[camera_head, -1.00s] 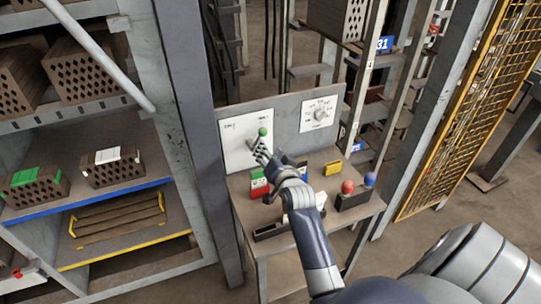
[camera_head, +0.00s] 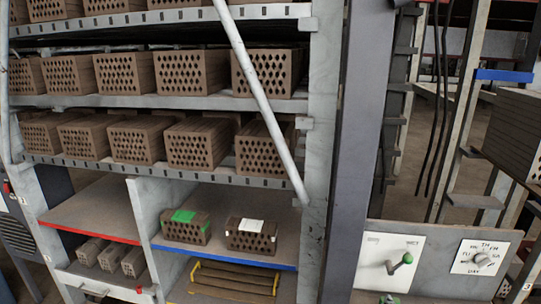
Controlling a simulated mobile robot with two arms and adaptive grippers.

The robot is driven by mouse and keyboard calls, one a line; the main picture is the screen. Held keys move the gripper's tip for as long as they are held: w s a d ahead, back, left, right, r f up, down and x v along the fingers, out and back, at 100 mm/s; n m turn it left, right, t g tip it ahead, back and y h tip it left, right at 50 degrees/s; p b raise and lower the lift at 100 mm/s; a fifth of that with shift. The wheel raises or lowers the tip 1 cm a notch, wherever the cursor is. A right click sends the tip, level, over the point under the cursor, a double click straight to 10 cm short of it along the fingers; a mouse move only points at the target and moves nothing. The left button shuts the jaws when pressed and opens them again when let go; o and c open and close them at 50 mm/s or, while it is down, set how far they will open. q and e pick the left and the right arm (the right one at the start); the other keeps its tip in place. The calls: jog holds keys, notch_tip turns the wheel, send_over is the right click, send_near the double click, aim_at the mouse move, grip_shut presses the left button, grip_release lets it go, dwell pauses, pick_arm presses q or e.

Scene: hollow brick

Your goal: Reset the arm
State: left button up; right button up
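Neither of my arms nor grippers shows in the current head view. A lever with a green knob (camera_head: 408,258) sits on a white plate (camera_head: 376,250) on the grey control panel at the lower right. The lever tilts up and to the right, toward a small label that seems to read WET. Nothing touches it.
A dial (camera_head: 480,259) on a white card is to the right of the lever. A grey post (camera_head: 352,130) stands left of the panel. Shelves hold rows of hollow bricks (camera_head: 190,72). A green-marked brick (camera_head: 187,227) and a white-marked brick (camera_head: 251,236) lie on the blue-edged shelf (camera_head: 225,257).

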jog(key=s+a+f+n+g+y, duration=0.1)
jog(key=s+a+f+n+g, duration=0.3)
jog(key=s, duration=0.6)
jog(key=s+a+n+g+y, duration=0.1)
jog(key=s+a+n+g, duration=0.15)
jog(key=s+a, duration=0.5)
jog(key=s+a+f+n+g+y, duration=0.1)
jog(key=s+a+f+n+g, duration=0.2)
jog(key=s, duration=0.8)
notch_tip(320, 180, down, 29)
jog(key=s+b, duration=0.2)
jog(key=b, duration=0.1)
jog(key=s+d+f+g+b, duration=0.2)
jog(key=s+d+f, duration=0.1)
jog(key=s+f, duration=1.3)
notch_tip(320, 180, down, 3)
jog(key=shift+s+r+b, duration=0.15)
jog(key=shift+s+b, duration=0.05)
jog(key=shift+b, duration=0.15)
jog(key=shift+n, duration=0.25)
